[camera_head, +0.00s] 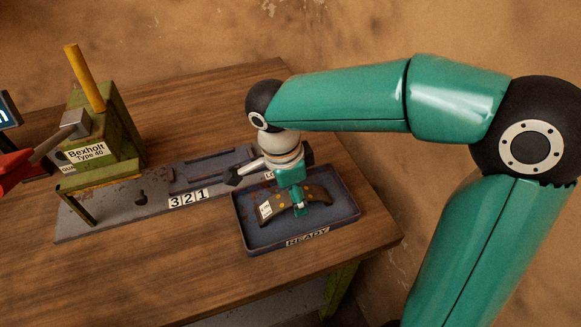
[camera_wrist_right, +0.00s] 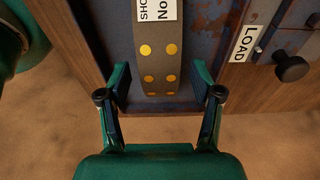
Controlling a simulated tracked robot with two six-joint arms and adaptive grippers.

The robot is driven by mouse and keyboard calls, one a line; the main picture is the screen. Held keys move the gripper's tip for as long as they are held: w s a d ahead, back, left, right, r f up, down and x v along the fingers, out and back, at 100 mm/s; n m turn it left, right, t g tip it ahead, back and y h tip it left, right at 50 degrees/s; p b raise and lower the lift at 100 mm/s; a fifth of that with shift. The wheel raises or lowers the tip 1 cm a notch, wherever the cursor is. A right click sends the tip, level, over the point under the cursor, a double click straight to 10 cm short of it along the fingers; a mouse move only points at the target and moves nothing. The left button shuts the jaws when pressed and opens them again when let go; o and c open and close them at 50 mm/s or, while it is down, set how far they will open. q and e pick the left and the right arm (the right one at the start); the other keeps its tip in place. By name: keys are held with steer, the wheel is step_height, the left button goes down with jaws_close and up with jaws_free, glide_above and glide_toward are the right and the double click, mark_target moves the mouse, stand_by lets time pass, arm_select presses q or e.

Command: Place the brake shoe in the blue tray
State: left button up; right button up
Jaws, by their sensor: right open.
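The brake shoe (camera_head: 277,210) is a dark curved piece with a white label and yellow dots. It lies inside the blue tray (camera_head: 257,245), which carries a "READY" label on its front rim. My right gripper (camera_head: 299,207) is above the tray at the shoe. In the right wrist view the right gripper (camera_wrist_right: 160,95) is open, with a finger on each side of the brake shoe (camera_wrist_right: 158,60) and gaps between fingers and shoe. The tray floor (camera_wrist_right: 119,42) shows beside the shoe there. My left gripper is not in view.
A green machine labelled "Bexholt Type 40" (camera_head: 100,140) with a yellow lever stands at left. A grey plate marked "321" (camera_head: 150,208) lies beside the tray. A "LOAD" label (camera_wrist_right: 243,44) and a dark knob (camera_wrist_right: 291,67) are near the gripper. The table front (camera_head: 150,270) is clear.

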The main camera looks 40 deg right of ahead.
mark_target(285, 199)
step_height(285, 199, up, 10)
steer(key=a+p, duration=0.1)
steer(key=shift+w+a+r, duration=0.2)
steer(key=shift+a+r, duration=0.05)
steer(key=shift+a, duration=0.05)
stand_by(0.4)
